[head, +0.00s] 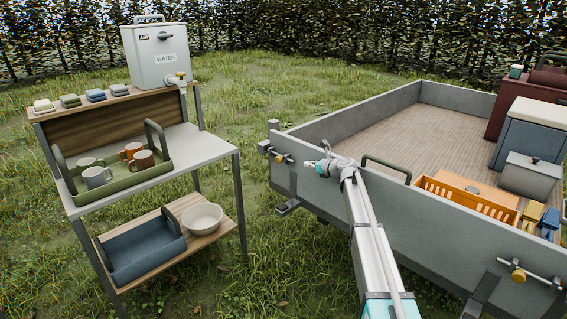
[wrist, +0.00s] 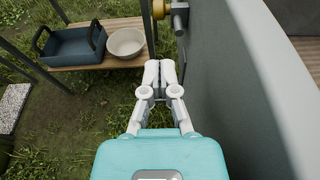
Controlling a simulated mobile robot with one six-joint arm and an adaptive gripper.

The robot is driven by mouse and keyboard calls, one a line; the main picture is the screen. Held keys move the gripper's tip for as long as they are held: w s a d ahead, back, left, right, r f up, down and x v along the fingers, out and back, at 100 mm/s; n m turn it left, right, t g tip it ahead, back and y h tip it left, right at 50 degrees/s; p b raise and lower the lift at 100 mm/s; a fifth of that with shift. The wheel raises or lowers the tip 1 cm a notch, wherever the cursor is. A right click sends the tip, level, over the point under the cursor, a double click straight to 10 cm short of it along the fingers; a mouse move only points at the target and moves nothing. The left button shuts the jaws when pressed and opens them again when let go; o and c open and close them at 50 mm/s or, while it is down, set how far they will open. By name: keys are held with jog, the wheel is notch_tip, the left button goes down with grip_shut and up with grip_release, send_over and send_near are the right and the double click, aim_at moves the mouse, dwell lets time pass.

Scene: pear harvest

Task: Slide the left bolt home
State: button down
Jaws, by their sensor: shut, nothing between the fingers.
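The left bolt (head: 281,158) is a short grey bar with yellow knob-like parts, on the trailer's end panel (head: 400,205) near its left corner. In the wrist view a yellow knob (wrist: 160,8) and a grey bolt part (wrist: 180,17) show at the top, cut off by the frame edge. How far the bolt is slid cannot be told. My gripper (head: 307,164) is just right of the bolt in the head view, pointing left. In the wrist view my gripper (wrist: 160,66) has its white fingers together and empty, below the knob and apart from it.
A second bolt (head: 518,275) is at the panel's right end. An orange crate (head: 468,195) and boxes stand on the trailer bed. A shelf table (head: 205,150) stands left, holding a mug tray, a water tank, a blue bin (wrist: 72,46) and a bowl (wrist: 126,43). Grass lies between.

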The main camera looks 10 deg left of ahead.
aim_at(280, 157)
jog(key=shift+w+a+f, duration=0.1)
jog(key=b+x, duration=0.3)
jog(key=x, duration=1)
jog(key=shift+w+a+b, duration=0.25)
jog(key=shift+b, duration=0.05)
jog(key=w+a, duration=0.2)
jog(key=a, duration=0.1)
jog(key=shift+w+a, duration=0.2)
jog(key=shift+w, duration=0.15)
jog(key=shift+w+a, duration=0.1)
jog(key=shift+a, duration=0.15)
